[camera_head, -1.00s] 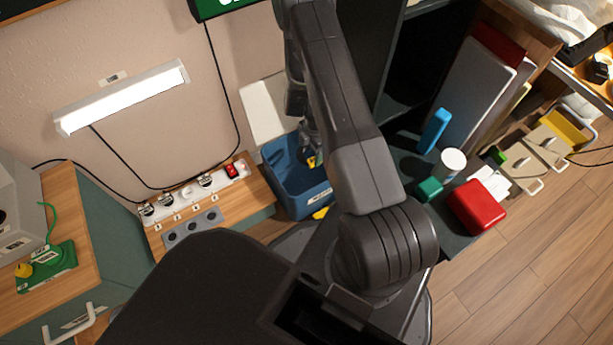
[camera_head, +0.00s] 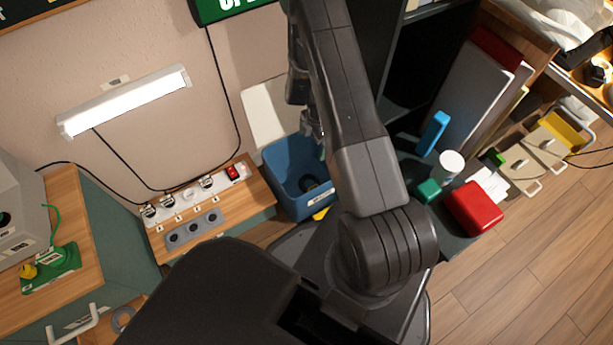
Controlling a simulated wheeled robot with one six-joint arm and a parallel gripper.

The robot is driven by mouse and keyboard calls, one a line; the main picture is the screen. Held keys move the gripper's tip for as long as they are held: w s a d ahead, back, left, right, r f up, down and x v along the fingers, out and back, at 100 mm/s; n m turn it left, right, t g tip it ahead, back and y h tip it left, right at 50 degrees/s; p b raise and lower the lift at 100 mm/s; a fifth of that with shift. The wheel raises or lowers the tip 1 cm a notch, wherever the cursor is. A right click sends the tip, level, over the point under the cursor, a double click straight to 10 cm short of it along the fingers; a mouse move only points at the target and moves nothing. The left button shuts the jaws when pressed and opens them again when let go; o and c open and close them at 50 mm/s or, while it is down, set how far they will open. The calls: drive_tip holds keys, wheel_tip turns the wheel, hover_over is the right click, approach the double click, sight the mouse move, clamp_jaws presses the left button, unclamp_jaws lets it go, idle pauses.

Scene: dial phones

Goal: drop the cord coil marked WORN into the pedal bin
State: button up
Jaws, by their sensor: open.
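The blue pedal bin (camera_head: 281,178) stands open at the right end of the wooden bench, its pale lid (camera_head: 264,112) tipped up against the wall. A dark coil (camera_head: 309,184) lies inside, on the bin's floor. Its marking cannot be read at this size. My gripper (camera_head: 314,136) is over the bin's back part, above the coil and apart from it, open and empty. My arm hides part of the bin's right side. A yellow pedal (camera_head: 321,213) shows at the bin's foot.
A power strip (camera_head: 194,191) and a grey holder (camera_head: 195,230) with dark round holes sit on the bench left of the bin. A dark shelf top at right carries a red box (camera_head: 474,207), a white cup (camera_head: 450,166) and a green block (camera_head: 428,190).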

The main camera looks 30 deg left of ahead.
wheel_tip(320, 180, up, 8)
drive_tip(key=p, duration=0.1)
drive_tip(key=shift+w+d, duration=0.2)
drive_tip(key=shift+w, duration=0.2)
drive_tip(key=shift+f, duration=0.2)
wheel_tip(320, 180, down, 11)
drive_tip(key=s+b, duration=0.1)
drive_tip(key=b, duration=0.1)
drive_tip(key=shift+s+a, duration=0.25)
drive_tip(key=shift+a, duration=0.1)
drive_tip(key=shift+f, duration=0.15)
